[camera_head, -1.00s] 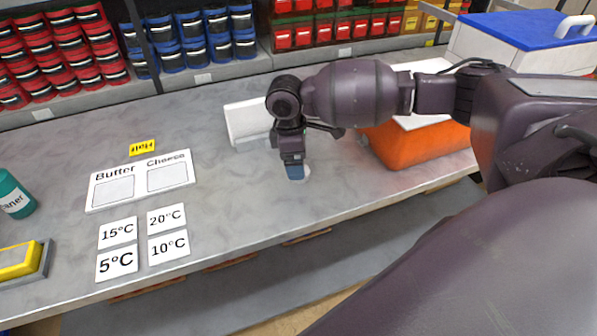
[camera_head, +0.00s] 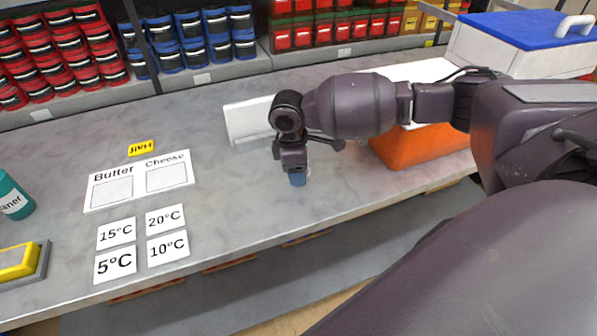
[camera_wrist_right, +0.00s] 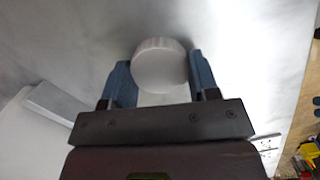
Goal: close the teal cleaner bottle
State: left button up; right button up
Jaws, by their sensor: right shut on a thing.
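The teal cleaner bottle (camera_head: 14,197) stands at the left edge of the head view, partly cut off, with its label in sight; its top looks bare of a white cap. My right gripper (camera_head: 297,180) is far to the right of it, pointing down just over the grey table. In the right wrist view, my right gripper (camera_wrist_right: 163,82) is shut on a white round cap (camera_wrist_right: 161,66) with a ribbed edge, between its blue fingers. In the head view the cap is mostly hidden by the fingers. My left gripper is not in view.
A white Butter and Cheese board (camera_head: 140,181), several temperature cards (camera_head: 142,245) and a yellow block (camera_head: 18,262) on a grey base lie on the table. An orange box (camera_head: 420,146) and a white bin (camera_head: 248,122) stand near my right arm. The table between gripper and cards is clear.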

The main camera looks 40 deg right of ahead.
jog(key=shift+c, duration=0.4)
jog(key=shift+r, duration=0.15)
jog(key=shift+r, duration=0.35)
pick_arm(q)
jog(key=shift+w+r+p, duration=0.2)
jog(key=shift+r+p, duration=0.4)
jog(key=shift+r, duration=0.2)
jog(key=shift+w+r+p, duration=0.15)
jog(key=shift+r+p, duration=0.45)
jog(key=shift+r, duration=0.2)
pick_arm(e)
jog(key=shift+r, duration=9.5)
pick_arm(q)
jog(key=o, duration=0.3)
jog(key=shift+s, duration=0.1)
